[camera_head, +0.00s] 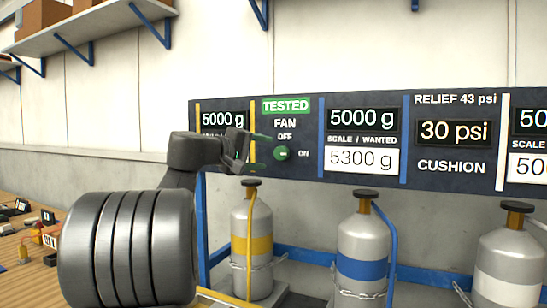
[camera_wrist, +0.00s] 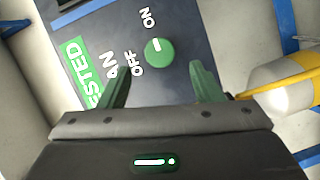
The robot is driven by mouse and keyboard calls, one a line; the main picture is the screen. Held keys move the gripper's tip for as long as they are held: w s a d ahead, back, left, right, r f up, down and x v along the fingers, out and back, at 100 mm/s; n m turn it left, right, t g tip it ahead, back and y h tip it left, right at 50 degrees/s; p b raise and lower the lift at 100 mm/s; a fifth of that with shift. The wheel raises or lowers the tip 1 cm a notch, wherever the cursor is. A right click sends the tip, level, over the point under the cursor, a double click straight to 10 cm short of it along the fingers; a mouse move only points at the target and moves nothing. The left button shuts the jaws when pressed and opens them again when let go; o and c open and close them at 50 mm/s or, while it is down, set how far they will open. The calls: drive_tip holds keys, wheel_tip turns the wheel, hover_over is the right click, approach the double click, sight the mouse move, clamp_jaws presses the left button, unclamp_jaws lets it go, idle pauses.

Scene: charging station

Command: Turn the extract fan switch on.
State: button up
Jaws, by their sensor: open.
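The fan switch (camera_head: 282,153) is a round green knob on the dark panel, under the word FAN, with OFF above it and ON to its right. In the wrist view the knob (camera_wrist: 158,51) has a white mark that points toward the word ON. My gripper (camera_head: 262,155) is open just left of the knob in the head view. In the wrist view its two green fingers (camera_wrist: 162,80) are spread wide, one on each side below the knob. Nothing is between them, and they look clear of the knob.
The dark panel (camera_head: 312,113) also carries a green TESTED sign (camera_head: 286,105) and several readouts. Gas cylinders (camera_head: 362,235) with hoses stand below it. A bench (camera_head: 12,250) with small items is at left.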

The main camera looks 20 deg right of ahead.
sight(279, 153)
drive_tip(key=v, duration=0.7)
drive_tip(key=shift+a, duration=0.15)
drive_tip(key=p+x, duration=0.1)
drive_tip(key=x, duration=1.3)
drive_tip(key=shift+a, duration=0.1)
